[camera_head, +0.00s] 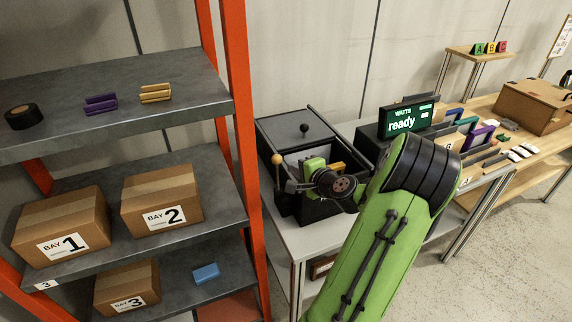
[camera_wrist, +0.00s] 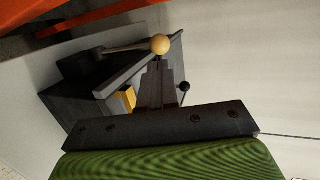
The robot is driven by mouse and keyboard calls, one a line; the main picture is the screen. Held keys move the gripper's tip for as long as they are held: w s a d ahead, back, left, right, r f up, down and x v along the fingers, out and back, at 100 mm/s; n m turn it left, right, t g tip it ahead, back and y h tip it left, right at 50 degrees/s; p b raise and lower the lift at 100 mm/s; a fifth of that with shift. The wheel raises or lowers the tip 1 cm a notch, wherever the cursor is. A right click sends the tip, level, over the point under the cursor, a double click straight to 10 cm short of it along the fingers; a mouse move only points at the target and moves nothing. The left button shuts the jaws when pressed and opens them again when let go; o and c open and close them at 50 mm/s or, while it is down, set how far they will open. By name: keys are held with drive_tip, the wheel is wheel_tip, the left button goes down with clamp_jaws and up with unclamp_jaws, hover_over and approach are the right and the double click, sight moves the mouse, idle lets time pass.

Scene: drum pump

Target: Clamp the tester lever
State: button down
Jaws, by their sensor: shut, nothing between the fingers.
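The tester (camera_head: 300,127) is a dark box on the grey bench. Its lever is a thin rod with a tan ball knob (camera_head: 277,159) at the box's left front corner. The lever stands roughly upright in the head view. My gripper (camera_head: 287,186) is close beside it, shut and empty. In the wrist view the tan ball (camera_wrist: 160,45) appears just beyond the tips of my closed dark fingers (camera_wrist: 158,66). I cannot tell whether they touch it. A yellow block (camera_head: 337,167) shows at the tester; it also shows in the wrist view (camera_wrist: 127,98).
A display (camera_head: 406,118) reading "ready" stands to the right, beside several coloured modules. An orange-framed shelf (camera_head: 240,150) with boxes stands close on the left. A wooden case (camera_head: 535,106) lies farther right.

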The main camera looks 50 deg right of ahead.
sight(279, 156)
drive_tip(key=x, duration=0.5)
drive_tip(key=shift+w+d+f, duration=0.1)
drive_tip(key=shift+w, duration=0.15)
drive_tip(key=shift+w+r+p, duration=0.2)
drive_tip(key=shift+r+p, duration=0.1)
drive_tip(key=shift+p, duration=0.45)
drive_tip(key=p, duration=0.1)
drive_tip(key=w+g+p, duration=0.1)
drive_tip(key=p, duration=0.1)
drive_tip(key=shift+d+r+y, duration=0.3)
drive_tip(key=shift+d, duration=0.05)
drive_tip(key=p, duration=0.1)
drive_tip(key=w+d+g+p, duration=0.1)
drive_tip(key=p, duration=0.1)
drive_tip(key=shift+w+f, duration=0.15)
drive_tip(key=shift+w, duration=0.1)
drive_tip(key=shift+f, duration=0.15)
drive_tip(key=shift+s, duration=0.1)
